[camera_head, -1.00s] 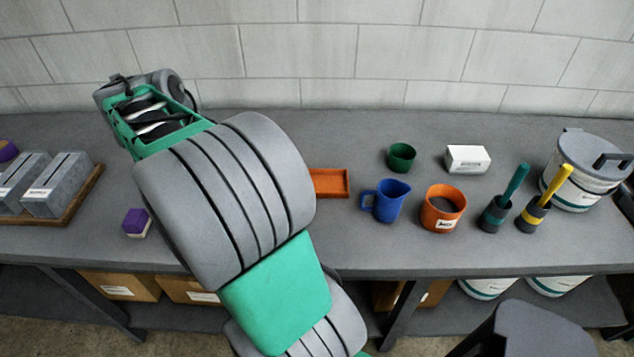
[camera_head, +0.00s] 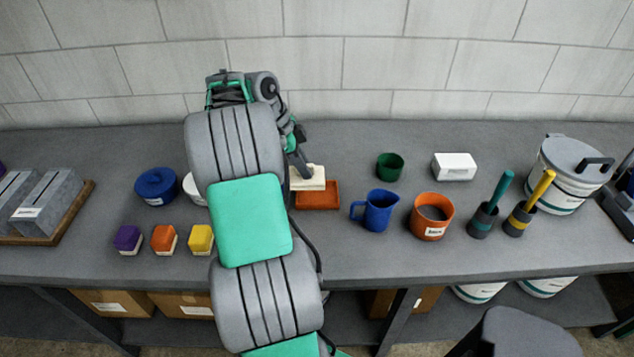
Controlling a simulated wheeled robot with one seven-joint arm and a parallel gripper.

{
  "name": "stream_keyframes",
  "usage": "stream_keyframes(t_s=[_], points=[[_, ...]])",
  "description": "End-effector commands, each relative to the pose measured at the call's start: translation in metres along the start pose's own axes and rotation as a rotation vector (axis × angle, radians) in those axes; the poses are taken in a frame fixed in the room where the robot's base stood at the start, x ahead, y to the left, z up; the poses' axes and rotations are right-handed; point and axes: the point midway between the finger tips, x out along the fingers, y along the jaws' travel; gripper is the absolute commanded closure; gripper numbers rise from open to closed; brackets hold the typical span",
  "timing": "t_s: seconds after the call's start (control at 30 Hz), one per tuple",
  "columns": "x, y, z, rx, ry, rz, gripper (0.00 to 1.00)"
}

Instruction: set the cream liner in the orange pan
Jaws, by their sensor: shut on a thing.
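The cream liner (camera_head: 309,178) is a pale, shallow piece held in my gripper (camera_head: 304,172). The gripper points down and is shut on it, and my arm hides its left part. The orange pan (camera_head: 318,197) is a low rectangular tray on the bench, just in front of and slightly right of the liner. In this view the liner overlaps the pan's back left edge. I cannot tell whether the two touch.
A blue jug (camera_head: 377,211), an orange pot (camera_head: 431,217) and a green cup (camera_head: 390,166) stand right of the pan. Purple (camera_head: 128,239), orange (camera_head: 164,238) and yellow blocks (camera_head: 201,238) sit at front left.

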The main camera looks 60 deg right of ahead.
Motion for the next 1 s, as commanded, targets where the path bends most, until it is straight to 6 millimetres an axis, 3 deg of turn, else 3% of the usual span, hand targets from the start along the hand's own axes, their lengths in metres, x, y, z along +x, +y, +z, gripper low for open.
stream_keyframes(t_s=[0.1,0.4,0.53,0.93,0.97,1.0], points=[[0.026,-0.009,-0.004,-0.003,0.001,0.005,1.0],[0.065,-0.025,-0.012,-0.002,0.001,0.005,1.0],[0.084,-0.025,-0.003,-0.006,0.001,0.005,1.0],[0.096,-0.025,0.003,-0.004,0.0,0.001,1.0],[0.095,-0.025,0.002,-0.004,0.0,0.001,0.84],[0.094,-0.025,0.002,-0.004,0.0,0.001,0.81]])
